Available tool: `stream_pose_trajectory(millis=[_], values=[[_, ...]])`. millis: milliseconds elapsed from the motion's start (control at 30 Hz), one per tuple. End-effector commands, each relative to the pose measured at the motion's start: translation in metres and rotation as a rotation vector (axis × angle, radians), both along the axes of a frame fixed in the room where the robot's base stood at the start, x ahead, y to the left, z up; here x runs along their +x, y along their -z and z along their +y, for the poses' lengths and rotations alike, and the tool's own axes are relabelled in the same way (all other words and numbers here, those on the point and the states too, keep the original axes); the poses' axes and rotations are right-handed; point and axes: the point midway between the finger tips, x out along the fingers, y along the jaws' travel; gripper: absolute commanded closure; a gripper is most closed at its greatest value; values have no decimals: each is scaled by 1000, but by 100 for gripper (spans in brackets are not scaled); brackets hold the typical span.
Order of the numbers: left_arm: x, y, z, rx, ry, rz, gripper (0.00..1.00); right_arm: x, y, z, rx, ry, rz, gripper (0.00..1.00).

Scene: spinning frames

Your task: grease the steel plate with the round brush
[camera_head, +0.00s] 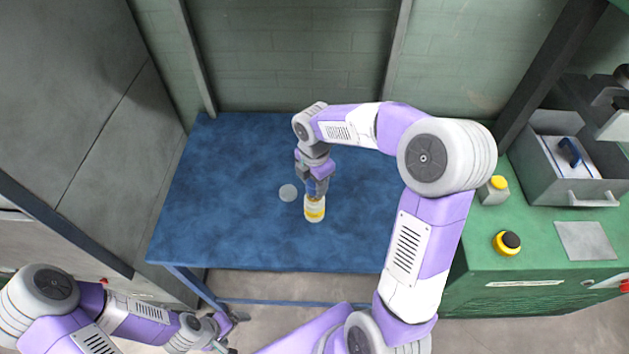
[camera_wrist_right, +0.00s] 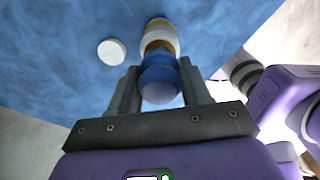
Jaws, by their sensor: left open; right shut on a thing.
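My right gripper (camera_head: 316,180) is over the middle of the blue table, shut on the blue round-ended handle of the round brush (camera_wrist_right: 160,80). The brush points down at a white-and-yellow jar (camera_head: 315,211), which also shows beyond it in the right wrist view (camera_wrist_right: 158,38). The bristles are hidden, and I cannot tell whether they are inside the jar. A flat grey square, apparently the steel plate (camera_head: 586,241), lies on the green cabinet at the right. My left gripper (camera_head: 233,331) is open and empty, low at the front left, off the table.
A white disc (camera_head: 288,193), perhaps a lid, lies left of the jar on the blue table (camera_head: 220,220). The green cabinet (camera_head: 475,262) carries a yellow button (camera_head: 499,182), a black-and-yellow knob (camera_head: 508,242) and a grey open box (camera_head: 535,172). Most of the table is clear.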

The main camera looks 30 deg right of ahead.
Motion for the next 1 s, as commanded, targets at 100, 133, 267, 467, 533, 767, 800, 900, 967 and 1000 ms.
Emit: stream_pose_trajectory(millis=[100,133,267,467,533,767,800,900,967,1000], values=[[0,0,0,0,0,0,12,0,0,0,0,0,0,77],[0,0,0,0,0,0,12,0,0,0,0,0,0,77],[0,0,0,0,0,0,12,0,0,0,0,0,0,77],[0,1,0,0,0,0,12,0,2,0,0,0,0,77],[0,2,0,0,0,0,12,0,3,0,0,0,0,77],[0,4,0,0,0,0,12,0,6,0,0,0,0,77],[0,4,0,0,0,0,12,0,6,0,0,0,0,77],[0,5,0,0,0,0,12,0,7,0,0,0,0,77],[0,5,0,0,0,0,12,0,8,0,0,0,0,77],[0,5,0,0,0,0,12,0,9,0,0,0,0,77]])
